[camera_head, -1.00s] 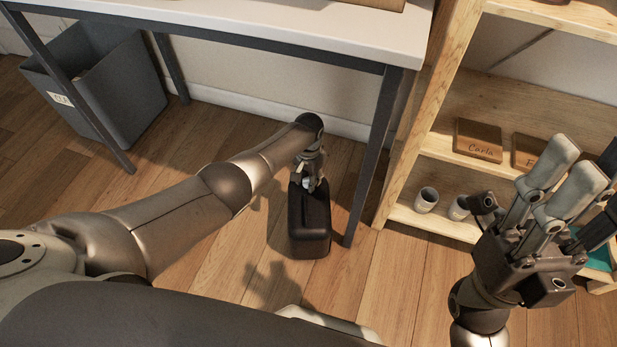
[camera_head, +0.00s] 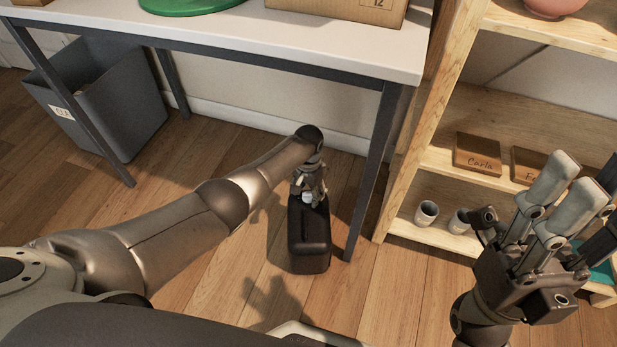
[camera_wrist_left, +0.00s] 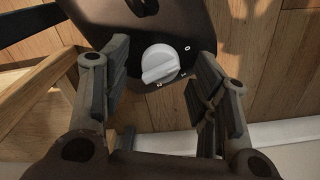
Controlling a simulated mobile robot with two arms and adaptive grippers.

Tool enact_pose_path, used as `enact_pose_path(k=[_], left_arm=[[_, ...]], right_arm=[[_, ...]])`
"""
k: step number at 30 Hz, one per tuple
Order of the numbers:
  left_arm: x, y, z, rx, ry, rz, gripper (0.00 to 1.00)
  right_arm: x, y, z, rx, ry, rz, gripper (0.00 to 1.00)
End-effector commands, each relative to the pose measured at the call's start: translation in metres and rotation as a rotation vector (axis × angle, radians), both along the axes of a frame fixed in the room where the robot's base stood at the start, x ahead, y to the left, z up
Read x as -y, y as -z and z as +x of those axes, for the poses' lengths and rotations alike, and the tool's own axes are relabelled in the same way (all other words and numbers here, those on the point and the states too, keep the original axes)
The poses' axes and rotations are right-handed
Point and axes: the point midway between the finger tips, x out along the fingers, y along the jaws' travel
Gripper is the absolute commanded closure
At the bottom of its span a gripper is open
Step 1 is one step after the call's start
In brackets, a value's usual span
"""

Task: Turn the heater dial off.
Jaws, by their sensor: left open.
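The black heater (camera_head: 309,240) stands upright on the wooden floor beside the table leg. Its round white dial (camera_wrist_left: 160,64) sits on the dark top panel, with small white marks around it; the pointer ridge lies diagonally. My left gripper (camera_wrist_left: 165,88) is open, with one finger on each side of the dial in the left wrist view. I cannot tell whether the fingers touch it. In the head view the left gripper (camera_head: 308,197) is just above the heater's top and partly hides the dial. My right gripper (camera_head: 555,205) is raised at the right, fingers apart and empty.
A white-topped table (camera_head: 290,42) with a dark metal frame stands over the heater's back. Its front leg (camera_head: 372,165) is close on the right. A wooden shelf (camera_head: 410,160) with cups and name plaques stands further right. A grey bin (camera_head: 125,105) is at the left.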

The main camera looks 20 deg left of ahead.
Motion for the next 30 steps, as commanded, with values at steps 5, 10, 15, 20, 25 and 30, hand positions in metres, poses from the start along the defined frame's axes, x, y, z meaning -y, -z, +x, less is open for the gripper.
enact_pose_path(k=[5, 10, 15, 20, 25, 30], left_arm=[[0.0, -0.018, 0.0, 0.004, 0.002, -0.001, 0.46], [0.0, -0.043, 0.001, 0.005, 0.002, 0.0, 0.46], [0.0, -0.073, 0.001, 0.004, 0.001, -0.001, 0.46], [0.0, -0.097, 0.0, 0.003, 0.001, 0.0, 0.46], [0.0, -0.11, 0.0, 0.001, 0.0, 0.0, 0.46], [0.0, -0.113, 0.0, 0.0, 0.0, 0.0, 0.46]], right_arm=[[0.0, 0.0, 0.0, -0.002, -0.001, 0.0, 0.6], [0.0, 0.001, 0.0, -0.002, -0.001, -0.001, 0.6], [0.0, 0.001, 0.0, -0.003, -0.001, -0.002, 0.6], [0.0, 0.001, 0.0, -0.003, -0.001, -0.002, 0.6], [0.0, 0.001, 0.0, -0.003, -0.001, -0.002, 0.6], [0.0, 0.001, 0.0, -0.003, -0.001, -0.002, 0.6]])
